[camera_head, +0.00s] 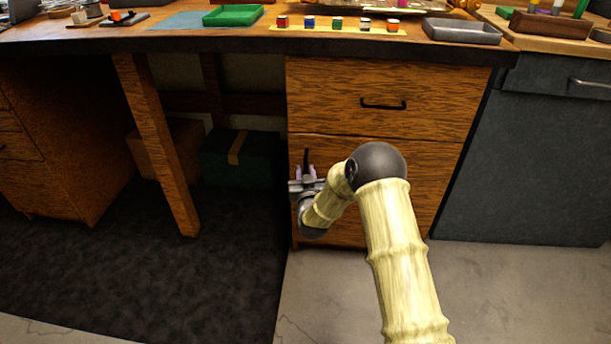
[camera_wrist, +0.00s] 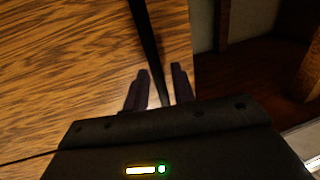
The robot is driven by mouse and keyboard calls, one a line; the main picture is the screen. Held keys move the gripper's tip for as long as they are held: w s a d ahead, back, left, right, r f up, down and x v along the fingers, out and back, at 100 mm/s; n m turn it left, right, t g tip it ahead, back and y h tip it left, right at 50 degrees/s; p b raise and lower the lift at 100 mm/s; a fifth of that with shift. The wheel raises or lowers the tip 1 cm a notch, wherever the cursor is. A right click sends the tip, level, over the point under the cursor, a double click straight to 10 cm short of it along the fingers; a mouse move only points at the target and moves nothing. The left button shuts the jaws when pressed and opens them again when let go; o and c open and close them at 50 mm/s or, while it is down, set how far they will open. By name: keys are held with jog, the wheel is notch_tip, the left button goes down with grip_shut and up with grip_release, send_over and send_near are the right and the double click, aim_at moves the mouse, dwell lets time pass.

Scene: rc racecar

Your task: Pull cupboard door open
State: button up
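The wooden cupboard door (camera_head: 390,165) is below a drawer and appears shut. Its black upright handle (camera_head: 306,157) is near the door's left edge. In the wrist view the handle is a dark bar (camera_wrist: 147,35) running down between my two fingers. My gripper (camera_head: 305,172) is at the handle, in front of the door; it also shows in the wrist view (camera_wrist: 161,80). The purple fingers stand apart on either side of the bar, with a visible gap on the right. The handle's lower part is hidden behind my gripper.
A drawer with a black handle (camera_head: 383,104) is above the door, under the worktop (camera_head: 150,38). A table leg (camera_head: 158,145) and a green box (camera_head: 240,158) are to the left. A dark grey appliance (camera_head: 535,160) stands right. The floor in front is clear.

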jog(key=shift+w, duration=0.2)
jog(key=shift+c, duration=0.3)
grip_shut()
jog(key=shift+d, duration=0.15)
